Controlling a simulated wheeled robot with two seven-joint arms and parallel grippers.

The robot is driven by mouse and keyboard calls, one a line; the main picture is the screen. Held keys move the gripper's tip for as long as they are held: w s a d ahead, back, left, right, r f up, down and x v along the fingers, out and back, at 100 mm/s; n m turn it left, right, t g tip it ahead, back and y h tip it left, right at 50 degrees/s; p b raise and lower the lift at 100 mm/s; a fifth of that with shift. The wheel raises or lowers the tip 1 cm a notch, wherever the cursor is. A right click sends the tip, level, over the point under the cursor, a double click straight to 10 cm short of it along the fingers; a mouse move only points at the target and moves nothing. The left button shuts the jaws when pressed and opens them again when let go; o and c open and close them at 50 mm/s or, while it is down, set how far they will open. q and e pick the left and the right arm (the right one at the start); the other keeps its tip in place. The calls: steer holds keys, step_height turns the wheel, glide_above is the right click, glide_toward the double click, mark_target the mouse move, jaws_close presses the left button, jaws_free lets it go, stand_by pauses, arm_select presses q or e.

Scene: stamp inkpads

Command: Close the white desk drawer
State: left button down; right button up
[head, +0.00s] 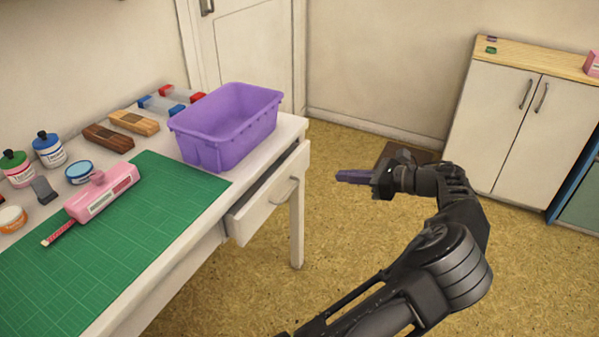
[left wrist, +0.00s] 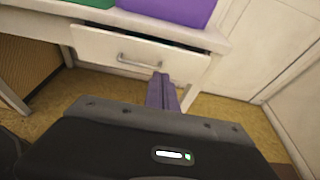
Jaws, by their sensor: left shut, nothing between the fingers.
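The white desk drawer (head: 255,212) is pulled out from under the white desk in the head view, with a dark gap above its front. Its metal handle (head: 286,192) faces right. In the left wrist view the drawer front (left wrist: 95,42) and handle (left wrist: 139,63) face the camera. My left gripper (head: 340,176) has purple fingers and is shut and empty. It is to the right of the drawer, apart from it in the head view. In the left wrist view its fingertips (left wrist: 161,75) show just below right of the handle. My right gripper is not in view.
On the desk are a purple bin (head: 222,140), a green mat (head: 100,235), a pink box (head: 102,192), and several paint bottles and stamps. A white cabinet (head: 525,110) stands against the right-hand wall. Floor between desk and cabinet is mostly open, with a brown mat (head: 385,152) behind my gripper.

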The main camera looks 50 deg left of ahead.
arm_select(q)
steer(key=b, duration=0.3)
glide_toward(288, 165)
steer(key=a+f, duration=0.1)
steer(key=a, duration=0.1)
steer(key=s+a+f, duration=0.1)
steer(key=a+f, duration=0.1)
steer(key=a, duration=0.1)
steer(key=shift+s+a+f, duration=0.3)
steer(key=shift+s+f, duration=0.05)
steer(key=shift+a+r, duration=0.1)
steer(key=shift+a, duration=0.05)
steer(key=shift+s+a+r+p, duration=0.1)
steer(key=shift+s+a+p, duration=0.1)
steer(key=shift+a+p, duration=0.2)
steer(key=a+p, duration=0.1)
steer(key=s+a, duration=0.1)
steer(key=a, duration=0.1)
steer(key=shift+s+a+p, duration=0.15)
steer(key=shift+a+p, duration=0.1)
steer(key=shift+p, duration=0.1)
steer(key=shift+a, duration=0.1)
